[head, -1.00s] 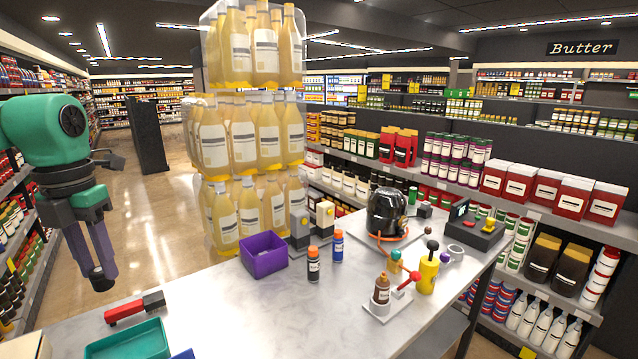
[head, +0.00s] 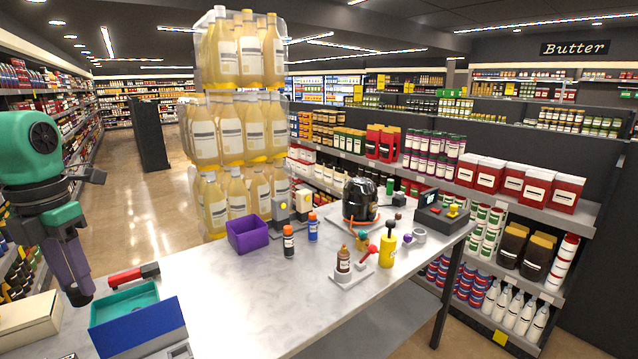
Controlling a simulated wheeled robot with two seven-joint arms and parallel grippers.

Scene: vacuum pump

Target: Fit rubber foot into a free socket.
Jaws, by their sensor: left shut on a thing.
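My right gripper is not in view.
The grey table (head: 235,305) is clear in its middle. A teal tray (head: 135,298), a blue panel (head: 138,330), a cream box (head: 30,318) and a red-and-black tool (head: 130,275) are near the gripper. A purple bin (head: 248,235), bottles and a yellow pump bottle (head: 388,246) stand farther right.

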